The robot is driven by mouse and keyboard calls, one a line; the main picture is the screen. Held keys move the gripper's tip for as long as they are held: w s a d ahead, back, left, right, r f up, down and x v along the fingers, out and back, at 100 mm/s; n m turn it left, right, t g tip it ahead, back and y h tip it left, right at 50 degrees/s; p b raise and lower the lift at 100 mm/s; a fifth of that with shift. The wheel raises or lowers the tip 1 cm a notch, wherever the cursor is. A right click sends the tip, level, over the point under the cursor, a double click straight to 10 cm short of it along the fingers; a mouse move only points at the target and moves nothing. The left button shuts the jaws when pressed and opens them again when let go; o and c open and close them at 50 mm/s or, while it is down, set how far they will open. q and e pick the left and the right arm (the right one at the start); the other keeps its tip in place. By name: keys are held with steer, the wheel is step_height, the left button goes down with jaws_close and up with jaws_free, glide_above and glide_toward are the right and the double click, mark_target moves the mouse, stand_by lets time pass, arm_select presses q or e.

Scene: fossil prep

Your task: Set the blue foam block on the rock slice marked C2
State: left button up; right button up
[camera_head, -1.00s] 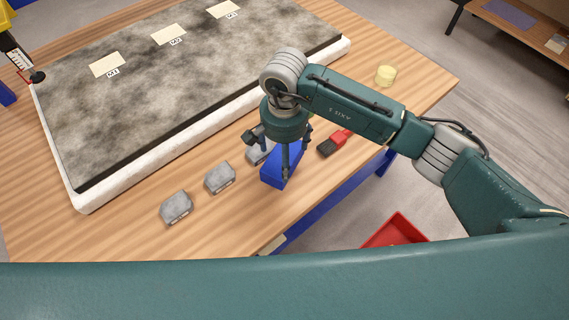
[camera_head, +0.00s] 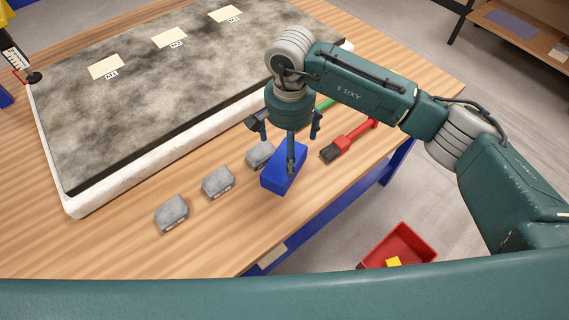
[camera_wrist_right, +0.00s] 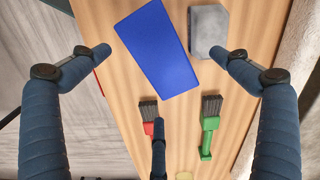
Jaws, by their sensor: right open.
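The blue foam block (camera_head: 276,182) lies on the wooden table near its front edge; it also shows in the right wrist view (camera_wrist_right: 157,48). Three grey rock slices stand in a row to its left: a near one (camera_head: 171,214), a middle one (camera_head: 218,182) and a far one (camera_head: 260,155) close beside the block. Their labels are too small to read. My right gripper (camera_head: 290,150) is open and empty above the block, fingers spread; the right wrist view shows the block ahead between two fingertips (camera_wrist_right: 160,60) and a grey slice (camera_wrist_right: 208,30) beside it. My left gripper is out of view.
A red-handled brush (camera_head: 350,140) and a green-handled brush (camera_wrist_right: 208,130) lie right of the block. A large slab (camera_head: 180,90) with pale labelled cards fills the back of the table. A red bin (camera_head: 400,245) stands on the floor beyond the front edge.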

steer(key=f+p, duration=0.1)
steer(key=f, duration=0.1)
steer(key=s+f+p, duration=0.1)
steer(key=f, duration=0.2)
steer(key=shift+s+d+f, duration=0.1)
steer(key=shift+s+f, duration=0.05)
steer(key=shift+f, duration=0.4)
steer(key=c, duration=1.2)
steer(key=shift+r, duration=0.1)
step_height(320, 180, up, 20)
steer(key=b, duration=0.4)
steer(key=s+d+f+n, duration=0.2)
steer(key=s+d+n, duration=0.1)
steer(key=s+d, duration=0.3)
steer(key=s+d+f+n, duration=0.3)
steer(key=s+d, duration=0.3)
steer(key=d, duration=0.3)
